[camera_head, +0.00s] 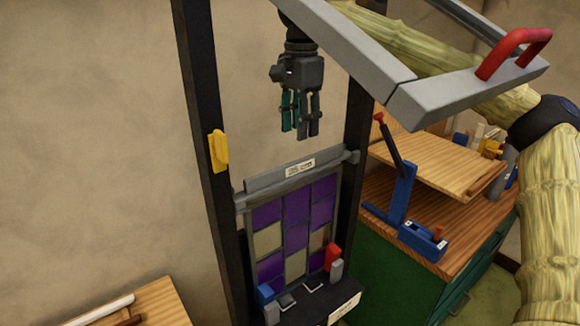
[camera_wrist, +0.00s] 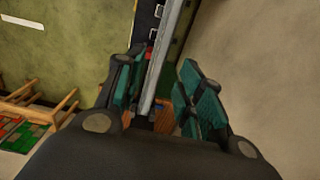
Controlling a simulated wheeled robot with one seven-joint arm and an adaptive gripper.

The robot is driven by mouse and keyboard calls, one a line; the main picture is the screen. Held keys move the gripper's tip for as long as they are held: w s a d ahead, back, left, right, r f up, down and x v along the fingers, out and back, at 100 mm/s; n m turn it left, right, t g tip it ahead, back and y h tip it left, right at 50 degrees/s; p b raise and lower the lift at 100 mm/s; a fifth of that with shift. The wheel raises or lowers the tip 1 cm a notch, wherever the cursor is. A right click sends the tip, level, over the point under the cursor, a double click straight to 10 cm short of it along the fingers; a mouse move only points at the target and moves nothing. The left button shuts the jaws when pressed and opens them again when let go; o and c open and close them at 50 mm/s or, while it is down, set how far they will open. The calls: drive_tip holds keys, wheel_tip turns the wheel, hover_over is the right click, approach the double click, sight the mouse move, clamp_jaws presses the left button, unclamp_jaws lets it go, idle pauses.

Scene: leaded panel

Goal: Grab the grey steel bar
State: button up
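The grey steel bar (camera_head: 265,181) lies across the top of the leaded panel (camera_head: 295,222), between two dark uprights, with a small white label near its middle. My gripper (camera_head: 299,130) hangs above the bar with its fingers pointing down, apart from it. In the wrist view my gripper (camera_wrist: 163,100) shows its teal-padded fingers spread on both sides. A long grey bar (camera_wrist: 165,50) runs between them in that picture, below the fingers. Nothing is held. The bar's underside is hidden.
Dark uprights (camera_head: 205,150) flank the panel; a yellow block (camera_head: 218,150) is on the left one. A red block (camera_head: 332,256) and a blue block (camera_head: 265,293) sit at the panel's foot. A wooden bench (camera_head: 440,215) with a blue stand (camera_head: 403,195) is on the right.

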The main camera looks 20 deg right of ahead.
sight(300, 161)
wheel_tip(300, 161, down, 3)
drive_tip(key=shift+a+r+p, duration=0.15)
drive_tip(key=shift+r+p, duration=0.05)
drive_tip(key=shift+p, duration=0.2)
drive_tip(key=shift+d+f+p, duration=0.2)
drive_tip(key=shift+f+p, duration=1.1)
drive_tip(key=shift+f, duration=0.3)
drive_tip(key=shift+f+p, duration=0.55)
drive_tip(key=shift+f, duration=0.75)
clamp_jaws()
